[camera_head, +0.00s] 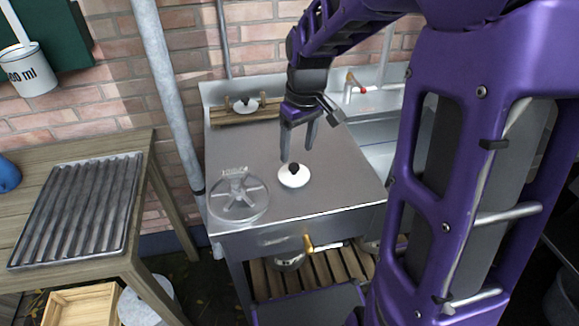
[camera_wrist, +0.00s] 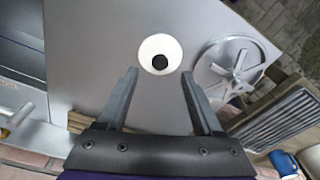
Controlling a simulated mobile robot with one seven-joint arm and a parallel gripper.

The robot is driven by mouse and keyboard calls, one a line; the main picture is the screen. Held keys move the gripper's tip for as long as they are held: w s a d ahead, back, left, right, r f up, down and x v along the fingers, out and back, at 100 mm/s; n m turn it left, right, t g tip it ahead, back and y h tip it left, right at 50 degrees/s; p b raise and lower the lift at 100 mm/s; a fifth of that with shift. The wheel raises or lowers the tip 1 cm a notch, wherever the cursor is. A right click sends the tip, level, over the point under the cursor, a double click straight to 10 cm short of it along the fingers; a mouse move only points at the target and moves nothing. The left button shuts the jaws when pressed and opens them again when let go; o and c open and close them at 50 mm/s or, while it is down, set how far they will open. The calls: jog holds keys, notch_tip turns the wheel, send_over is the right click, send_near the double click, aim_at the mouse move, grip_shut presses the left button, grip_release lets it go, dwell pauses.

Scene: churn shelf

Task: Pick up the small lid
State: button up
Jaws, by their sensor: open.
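A small white round lid with a black knob (camera_head: 295,177) lies on the steel table (camera_head: 330,190), right of a clear round lid. The small lid also shows in the wrist view (camera_wrist: 151,50), ahead of my fingertips and roughly midway between them. My gripper (camera_head: 295,154) is open and empty, pointing down above the table just behind the small lid. In the wrist view my gripper (camera_wrist: 159,75) has its two fingers wide apart, with nothing between them. I cannot tell the exact height of the fingertips above the lid.
The large clear lid with a spoked top (camera_head: 238,198) sits close to the small lid's left. A sink (camera_head: 375,100) adjoins on the right. A ribbed metal tray (camera_head: 78,210) lies on the wooden table at left.

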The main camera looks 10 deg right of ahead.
aim_at(294, 166)
jog(key=f, duration=0.2)
jog(key=f+b, duration=0.1)
jog(key=w+f, duration=0.1)
jog(key=f, duration=0.1)
jog(key=shift+a+f, duration=0.2)
jog(key=shift+f, duration=0.1)
grip_shut()
